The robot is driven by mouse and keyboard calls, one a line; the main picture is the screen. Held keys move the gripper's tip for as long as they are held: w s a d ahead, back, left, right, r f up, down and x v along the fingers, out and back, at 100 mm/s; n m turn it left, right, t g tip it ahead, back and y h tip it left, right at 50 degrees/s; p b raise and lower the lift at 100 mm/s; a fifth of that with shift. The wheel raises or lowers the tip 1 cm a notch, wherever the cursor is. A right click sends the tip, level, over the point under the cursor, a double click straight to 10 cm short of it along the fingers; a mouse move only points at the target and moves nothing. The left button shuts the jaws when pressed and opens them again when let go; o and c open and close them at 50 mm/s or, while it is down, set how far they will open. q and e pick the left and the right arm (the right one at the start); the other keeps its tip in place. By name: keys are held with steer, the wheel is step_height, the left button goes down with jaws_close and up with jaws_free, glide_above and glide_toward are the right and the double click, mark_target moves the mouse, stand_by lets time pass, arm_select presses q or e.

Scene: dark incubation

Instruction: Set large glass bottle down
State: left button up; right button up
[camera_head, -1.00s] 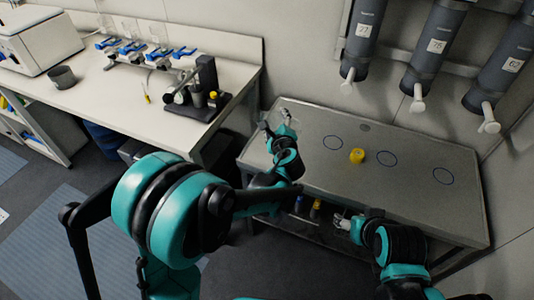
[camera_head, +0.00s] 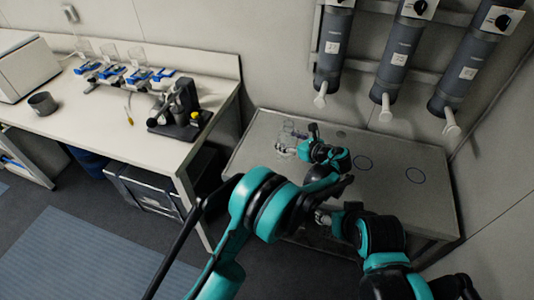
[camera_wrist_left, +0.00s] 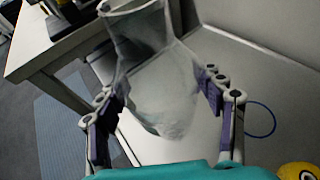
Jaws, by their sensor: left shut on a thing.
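A large clear glass bottle (camera_wrist_left: 160,75) stands between the two fingers of my left gripper (camera_wrist_left: 160,98) in the left wrist view. The left gripper (camera_head: 293,143) is shut on it. In the head view the bottle (camera_head: 287,133) is faint, over the left part of the grey table (camera_head: 270,122). I cannot tell whether its base touches the tabletop. My right gripper (camera_head: 322,217) is low by the table's front edge, partly hidden, and its jaws are too small to read.
A yellow object (camera_wrist_left: 298,171) sits at the lower right of the wrist view. Grey dispensers (camera_head: 398,55) with white spouts hang above the table. A white bench (camera_head: 100,115) with lab equipment stands left.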

arm_select(q)
steer(key=shift+w+a+f+b, duration=0.75)
steer(key=shift+a+f, duration=0.5)
steer(key=shift+f, duration=0.3)
steer(key=shift+w+a+f+b, duration=0.8)
steer(key=shift+a+f, duration=0.45)
steer(key=shift+f, duration=0.3)
steer(key=shift+w+a+f+b, duration=0.6)
steer(key=shift+w+a+f, duration=0.25)
steer(key=shift+a+f, duration=0.55)
steer(key=shift+d+f, duration=0.15)
steer(key=shift+f, duration=0.15)
steer(key=o, duration=1.8)
